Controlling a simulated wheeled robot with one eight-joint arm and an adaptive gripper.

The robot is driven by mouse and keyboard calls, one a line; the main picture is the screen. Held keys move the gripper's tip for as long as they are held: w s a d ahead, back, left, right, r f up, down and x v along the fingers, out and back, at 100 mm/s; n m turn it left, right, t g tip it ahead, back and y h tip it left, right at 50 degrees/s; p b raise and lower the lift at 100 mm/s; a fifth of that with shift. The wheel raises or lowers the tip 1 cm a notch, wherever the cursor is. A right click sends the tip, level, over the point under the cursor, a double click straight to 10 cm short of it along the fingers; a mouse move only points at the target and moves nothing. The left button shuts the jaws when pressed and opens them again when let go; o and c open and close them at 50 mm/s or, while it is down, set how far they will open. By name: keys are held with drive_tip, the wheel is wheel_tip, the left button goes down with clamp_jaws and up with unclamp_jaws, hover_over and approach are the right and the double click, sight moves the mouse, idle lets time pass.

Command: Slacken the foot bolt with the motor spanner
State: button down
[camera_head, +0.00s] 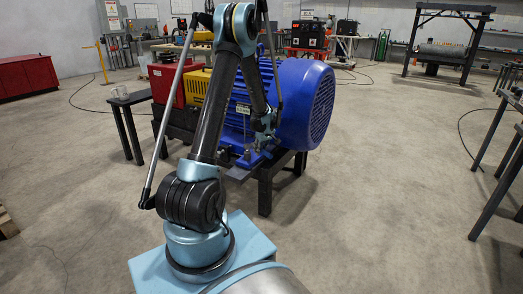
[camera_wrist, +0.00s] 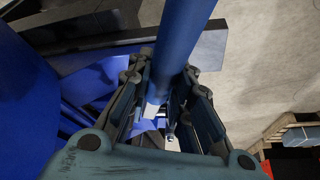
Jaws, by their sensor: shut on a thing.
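The big blue motor (camera_head: 305,110) sits on a dark steel stand (camera_head: 265,190) in the head view. My gripper (camera_head: 262,143) is low at the motor's near side, close to its foot. In the wrist view my gripper (camera_wrist: 163,100) is shut on a round blue bar, which I take for the motor spanner (camera_wrist: 178,45). The bar runs from between the fingers up to the top edge. The spanner's working end and the foot bolt cannot be made out, so I cannot tell whether they touch.
Red and yellow boxes (camera_head: 193,88) stand just left of the motor. A small dark table (camera_head: 130,98) is further left. Dark table legs (camera_head: 497,165) stand at the right. The concrete floor (camera_head: 390,170) between is clear.

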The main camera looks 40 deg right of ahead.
drive_tip(key=w+a+m+g+h, duration=0.2)
drive_tip(key=w+a+m+h, duration=0.2)
drive_tip(key=w+a+m, duration=0.4)
drive_tip(key=a+m, duration=0.3)
drive_tip(key=m, duration=0.2)
drive_tip(key=shift+a+f+g, duration=0.25)
drive_tip(key=shift+f+g, duration=0.15)
idle(0.3)
drive_tip(key=shift+f, duration=0.8)
idle(1.4)
drive_tip(key=shift+f, duration=0.2)
drive_tip(key=shift+s, duration=0.1)
